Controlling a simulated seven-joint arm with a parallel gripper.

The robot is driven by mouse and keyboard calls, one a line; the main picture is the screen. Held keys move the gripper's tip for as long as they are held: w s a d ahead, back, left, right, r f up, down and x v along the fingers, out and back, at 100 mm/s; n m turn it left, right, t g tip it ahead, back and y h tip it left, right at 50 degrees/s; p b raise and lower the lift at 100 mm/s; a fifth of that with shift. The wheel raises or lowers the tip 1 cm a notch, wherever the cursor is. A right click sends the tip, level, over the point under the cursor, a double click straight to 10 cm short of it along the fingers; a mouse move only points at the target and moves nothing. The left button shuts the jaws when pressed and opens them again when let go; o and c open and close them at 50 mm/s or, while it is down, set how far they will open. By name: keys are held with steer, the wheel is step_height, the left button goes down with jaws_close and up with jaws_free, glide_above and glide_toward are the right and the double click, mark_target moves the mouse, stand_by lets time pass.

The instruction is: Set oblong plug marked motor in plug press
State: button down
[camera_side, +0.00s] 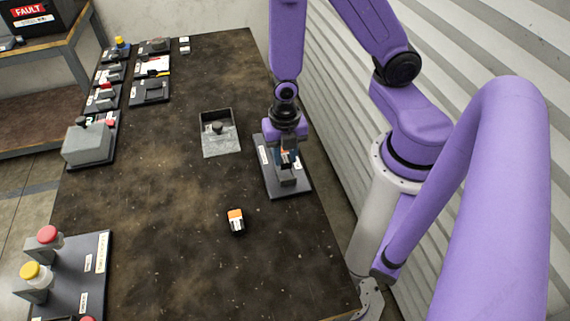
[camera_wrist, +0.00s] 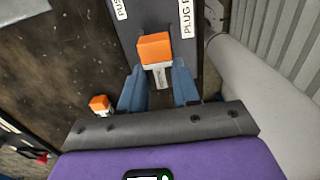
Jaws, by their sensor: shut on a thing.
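My gripper (camera_side: 286,160) is over the plug press (camera_side: 298,190), a dark plate with white labels and a grey block at the table's right side. In the wrist view my blue fingers (camera_wrist: 158,82) are shut on an orange-topped plug (camera_wrist: 155,48) with a white label I cannot read. The press plate (camera_wrist: 150,15) with its "PLUG P…" label lies beneath it. Whether the plug touches the press or is seated cannot be told. A second orange and white plug (camera_side: 236,220) lies apart on the table; it also shows in the wrist view (camera_wrist: 100,103).
A grey tray (camera_side: 220,133) with a dark knob stands left of the press. Several switch panels (camera_side: 150,88) and a grey lever box (camera_side: 88,142) line the far left. A button panel (camera_side: 75,275) is at the near left.

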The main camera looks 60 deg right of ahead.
mark_target(285, 166)
steer(key=shift+f, duration=2.05)
steer(key=shift+f, duration=0.25)
